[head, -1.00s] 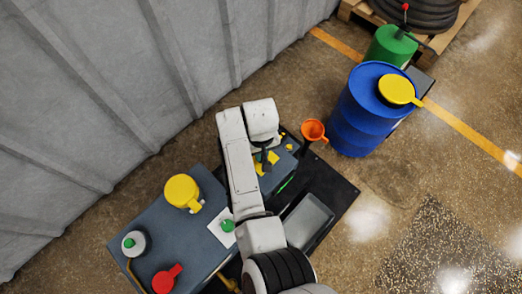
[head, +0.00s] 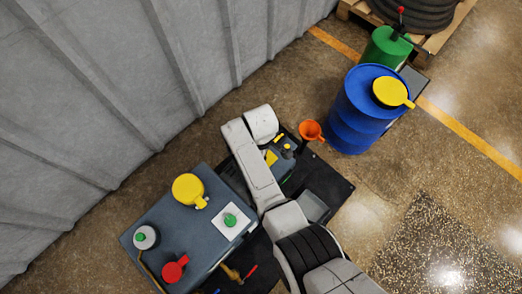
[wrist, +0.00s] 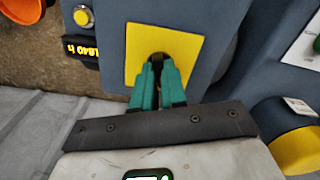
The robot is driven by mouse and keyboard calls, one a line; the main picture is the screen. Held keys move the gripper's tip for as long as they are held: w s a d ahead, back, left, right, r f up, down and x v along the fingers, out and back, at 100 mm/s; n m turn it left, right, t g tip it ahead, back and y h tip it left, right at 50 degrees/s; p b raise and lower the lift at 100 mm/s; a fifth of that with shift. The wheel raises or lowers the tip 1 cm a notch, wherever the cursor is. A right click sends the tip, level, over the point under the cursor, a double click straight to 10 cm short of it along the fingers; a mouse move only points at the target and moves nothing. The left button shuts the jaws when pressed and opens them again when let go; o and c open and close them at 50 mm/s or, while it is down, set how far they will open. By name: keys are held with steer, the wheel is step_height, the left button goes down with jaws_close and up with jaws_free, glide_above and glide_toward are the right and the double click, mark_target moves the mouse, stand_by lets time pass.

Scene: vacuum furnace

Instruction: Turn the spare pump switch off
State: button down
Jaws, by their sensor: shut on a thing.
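A dark knob, seemingly the switch, is in the middle of a yellow square plate (wrist: 140,42) on a blue-grey housing in the wrist view. My gripper (wrist: 160,66) has teal fingers, closed together on the knob, which they mostly hide. I cannot read the switch's position or any label. In the head view, the yellow plate (head: 271,157) shows beside my white arm, and my fingertips cannot be made out.
A yellow button (wrist: 83,17) and a lit hour display (wrist: 83,50) are left of the plate. In the head view, a bench (head: 185,225) carries a green knob (head: 230,220), a yellow-capped part (head: 187,188) and a red handle (head: 174,270). An orange funnel (head: 310,130) and blue drum (head: 352,115) stand right.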

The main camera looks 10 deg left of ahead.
steer(key=shift+n, duration=0.8)
steer(key=c, duration=1.2)
jaws_free()
step_height(320, 180, up, 11)
steer(key=p, duration=0.4)
steer(key=shift+f, duration=0.1)
